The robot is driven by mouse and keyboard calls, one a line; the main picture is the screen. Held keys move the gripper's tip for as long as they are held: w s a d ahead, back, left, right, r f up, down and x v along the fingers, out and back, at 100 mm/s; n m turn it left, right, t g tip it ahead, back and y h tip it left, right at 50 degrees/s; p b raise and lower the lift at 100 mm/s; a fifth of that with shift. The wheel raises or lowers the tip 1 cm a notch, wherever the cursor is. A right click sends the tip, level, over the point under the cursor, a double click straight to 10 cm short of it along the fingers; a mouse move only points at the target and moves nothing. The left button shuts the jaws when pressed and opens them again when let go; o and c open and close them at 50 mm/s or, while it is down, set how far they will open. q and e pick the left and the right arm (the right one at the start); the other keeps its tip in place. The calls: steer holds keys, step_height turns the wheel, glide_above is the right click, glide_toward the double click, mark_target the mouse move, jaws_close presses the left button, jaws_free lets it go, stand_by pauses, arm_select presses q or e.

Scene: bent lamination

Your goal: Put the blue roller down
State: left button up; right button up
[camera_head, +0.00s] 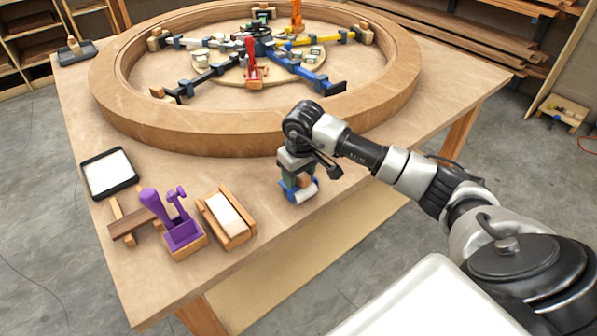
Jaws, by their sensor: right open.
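The blue roller (303,194) has a blue frame and a pale roller. It is at the front part of the wooden table (270,230), right of the wooden block holder. My right gripper (296,174) points down directly over the roller, with its fingers at the roller's upper part. The right gripper is open. The roller looks to be at table level, but its exact contact with the table is hard to tell. My left gripper is not in view.
A large curved wooden ring (200,131) with clamps inside fills the back of the table. At front left are a black tray with a white pad (109,172), a purple tool (181,229) and a wooden holder with a white block (229,215). Bare table lies front right.

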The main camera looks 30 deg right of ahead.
steer(key=shift+r+p, duration=0.35)
steer(key=shift+p, duration=0.15)
step_height(320, 180, up, 12)
steer(key=s+b, duration=0.1)
steer(key=b, duration=0.1)
